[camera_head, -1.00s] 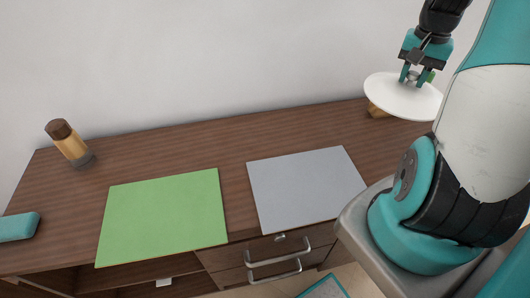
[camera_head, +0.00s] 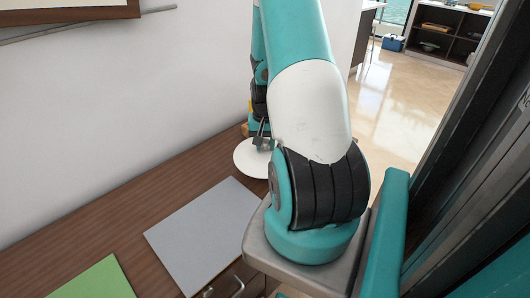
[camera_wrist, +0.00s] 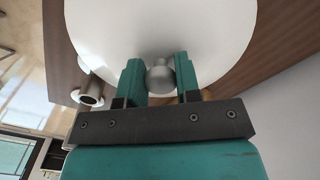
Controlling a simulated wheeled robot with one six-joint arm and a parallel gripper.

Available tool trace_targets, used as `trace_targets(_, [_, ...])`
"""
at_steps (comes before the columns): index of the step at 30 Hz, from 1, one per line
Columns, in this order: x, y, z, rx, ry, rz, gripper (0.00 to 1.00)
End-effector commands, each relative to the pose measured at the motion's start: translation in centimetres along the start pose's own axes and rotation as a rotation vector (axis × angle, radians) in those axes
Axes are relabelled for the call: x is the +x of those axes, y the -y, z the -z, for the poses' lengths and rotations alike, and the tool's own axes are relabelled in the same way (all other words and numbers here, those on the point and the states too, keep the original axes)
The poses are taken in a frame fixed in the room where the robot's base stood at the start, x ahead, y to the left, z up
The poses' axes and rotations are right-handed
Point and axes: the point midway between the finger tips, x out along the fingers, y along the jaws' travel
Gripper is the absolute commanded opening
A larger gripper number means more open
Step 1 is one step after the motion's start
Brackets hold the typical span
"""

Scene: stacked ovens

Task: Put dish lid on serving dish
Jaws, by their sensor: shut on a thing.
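The dish lid is a round white disc with a rounded grey knob. In the head view the lid (camera_head: 247,158) is over the far right part of the desk, partly hidden by my arm. My gripper (camera_head: 263,143) is at its top. In the wrist view the teal fingers are shut on the knob (camera_wrist: 160,78), and the white lid (camera_wrist: 160,25) spreads out beyond them. I cannot make out the serving dish in any view; the lid or my arm may hide it.
A grey mat (camera_head: 205,232) and a green mat (camera_head: 92,283) lie on the brown wooden desk (camera_head: 125,212). A wall runs along its back. A small pale cylinder (camera_wrist: 91,91) shows beside the lid in the wrist view. Open floor (camera_head: 405,85) lies beyond at right.

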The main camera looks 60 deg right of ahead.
Motion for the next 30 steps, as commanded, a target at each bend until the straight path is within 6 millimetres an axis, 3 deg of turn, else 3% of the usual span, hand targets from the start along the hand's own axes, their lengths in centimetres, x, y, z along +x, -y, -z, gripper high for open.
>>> trace_targets(9, [3.7,0.0,-0.1,0.0,0.002,0.0,0.0])
trace_targets(21, [4.4,0.0,0.0,0.0,-0.001,0.0,0.0])
trace_targets(22, [4.4,0.0,0.0,0.0,-0.001,0.0,0.35])
trace_targets(24, [4.3,0.0,0.0,0.0,-0.001,0.0,0.52])
trace_targets(25, [4.3,0.0,0.0,0.0,-0.001,0.0,0.56])
trace_targets(30, [4.3,0.0,0.0,0.0,-0.001,0.0,0.56])
